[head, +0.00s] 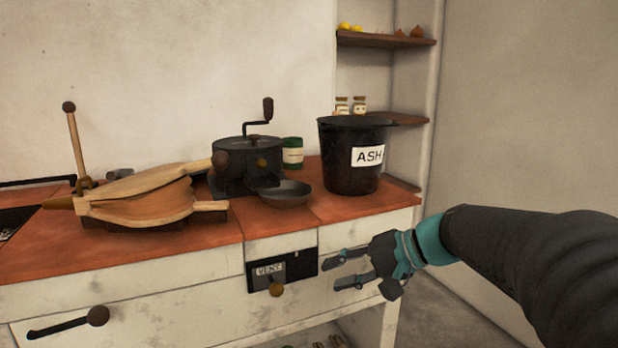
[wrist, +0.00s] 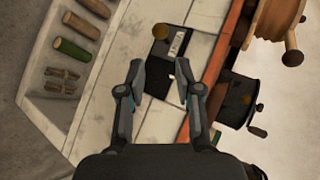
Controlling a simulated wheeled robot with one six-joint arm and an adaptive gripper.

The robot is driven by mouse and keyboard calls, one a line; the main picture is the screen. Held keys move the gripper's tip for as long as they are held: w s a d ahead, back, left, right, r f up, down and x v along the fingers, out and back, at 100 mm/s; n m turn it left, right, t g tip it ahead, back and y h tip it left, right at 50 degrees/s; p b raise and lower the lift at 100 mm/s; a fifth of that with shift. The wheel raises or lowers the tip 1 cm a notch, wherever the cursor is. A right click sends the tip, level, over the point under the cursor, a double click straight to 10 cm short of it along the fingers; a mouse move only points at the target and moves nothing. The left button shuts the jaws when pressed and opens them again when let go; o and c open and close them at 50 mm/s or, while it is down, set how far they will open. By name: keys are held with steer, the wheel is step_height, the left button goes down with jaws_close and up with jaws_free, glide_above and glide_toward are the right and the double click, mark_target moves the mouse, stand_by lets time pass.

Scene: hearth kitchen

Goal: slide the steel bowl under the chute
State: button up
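The steel bowl (head: 286,195), dark and shallow, sits upright on the red-brown countertop, in front of and slightly right of a black hand-cranked mill (head: 238,180). The mill also shows in the wrist view (wrist: 238,98). I cannot clearly make out a chute on its front. The bowl seems close to the mill's base; I cannot tell whether they touch. My gripper (head: 338,271) is open and empty, below the counter edge in front of the white cabinet, to the lower right of the bowl. Its two spread fingers show in the wrist view (wrist: 160,72). I cannot make out the bowl there.
A black ASH bucket (head: 340,165) stands right of the bowl. Wooden bellows (head: 140,200) lie left of the mill, and a green tin (head: 292,153) stands behind. A black VENT panel (head: 300,268) with a brass knob (head: 276,289) is left of my gripper.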

steer(key=s+d+f+n+h, duration=0.1)
steer(key=s+d+f+h, duration=0.1)
steer(key=s, duration=0.4)
steer(key=s+d+f+n+h, duration=0.1)
steer(key=s+d+f+h, duration=0.2)
steer(key=s, duration=0.4)
steer(key=s+d+f+n+t+h, duration=0.1)
steer(key=s+d+f+h, duration=0.2)
steer(key=s+f+h, duration=0.1)
steer(key=s+h, duration=0.1)
steer(key=s, duration=0.1)
steer(key=shift+s+d+f+n+h, duration=0.2)
steer(key=shift+s+f+n+h, duration=0.1)
steer(key=shift+n, duration=0.1)
steer(key=shift+s, duration=0.1)
